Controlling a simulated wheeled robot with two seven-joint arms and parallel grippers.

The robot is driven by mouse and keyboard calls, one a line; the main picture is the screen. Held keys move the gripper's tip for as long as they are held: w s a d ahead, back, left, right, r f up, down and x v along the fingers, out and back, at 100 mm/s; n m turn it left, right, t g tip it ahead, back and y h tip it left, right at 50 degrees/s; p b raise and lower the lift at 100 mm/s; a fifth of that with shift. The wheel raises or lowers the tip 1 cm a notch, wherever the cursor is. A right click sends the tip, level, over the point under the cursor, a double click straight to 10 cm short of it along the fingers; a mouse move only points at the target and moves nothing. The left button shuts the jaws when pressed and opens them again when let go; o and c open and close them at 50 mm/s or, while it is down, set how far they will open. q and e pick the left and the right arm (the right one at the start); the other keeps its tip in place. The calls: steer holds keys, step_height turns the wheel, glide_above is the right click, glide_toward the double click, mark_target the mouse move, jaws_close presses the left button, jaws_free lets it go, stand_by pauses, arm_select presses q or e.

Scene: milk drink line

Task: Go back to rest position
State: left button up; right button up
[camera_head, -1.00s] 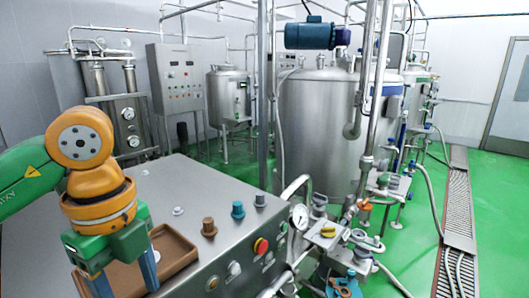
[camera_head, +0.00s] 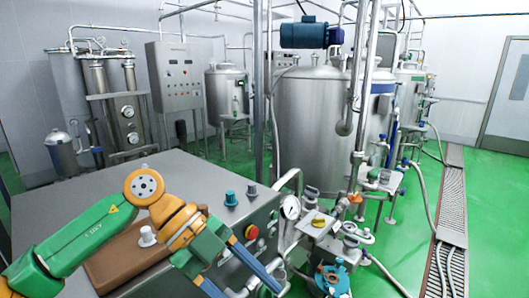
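My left arm comes in from the lower left over the steel cabinet top. Its green and orange gripper (camera_head: 246,288) points down and to the right, past the cabinet's front edge. A brown tray (camera_head: 120,262) lies on the cabinet, partly hidden by my arm. A small white-grey knobbed piece (camera_head: 147,237) stands upright at the tray, apart from the fingers. My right gripper is out of view.
A pressure gauge (camera_head: 290,208), pipes and a blue valve (camera_head: 333,279) stand to the right. The cabinet's back left top (camera_head: 75,200) is clear.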

arm_select(q)
steer(key=w+d+h, duration=0.4)
steer(key=d+h, duration=0.1)
steer(key=h, duration=0.1)
steer(key=w+a+f+n+t+h, duration=0.2)
steer(key=w+f+n+t+h, duration=0.1)
steer(key=w+f+n+t, duration=0.7)
steer(key=a+f+n+t+y, duration=0.4)
steer(key=a+f+n+y, duration=0.2)
steer(key=f, duration=0.5)
steer(key=a+f+n+t+y, duration=0.3)
steer(key=a+f+n+y, duration=0.2)
steer(key=f, duration=0.6)
steer(key=s+a+f+n+g+y, duration=0.2)
steer(key=s+a+f+g+y, duration=0.1)
steer(key=s+f, duration=0.6)
steer(key=s+a+f+n+g+y, duration=0.1)
steer(key=s+a+f+g+y, duration=0.25)
steer(key=s+f, duration=0.6)
steer(key=s+a+f+g, duration=0.1)
steer(key=s+f+g, duration=0.2)
steer(key=s, duration=0.8)
steer(key=s+a+f+g, duration=0.1)
steer(key=s+f+g, duration=0.2)
steer(key=s, duration=0.9)
steer(key=shift+a+f+n+y, duration=0.3)
steer(key=shift+f+y, duration=0.05)
steer(key=shift+f, duration=0.3)
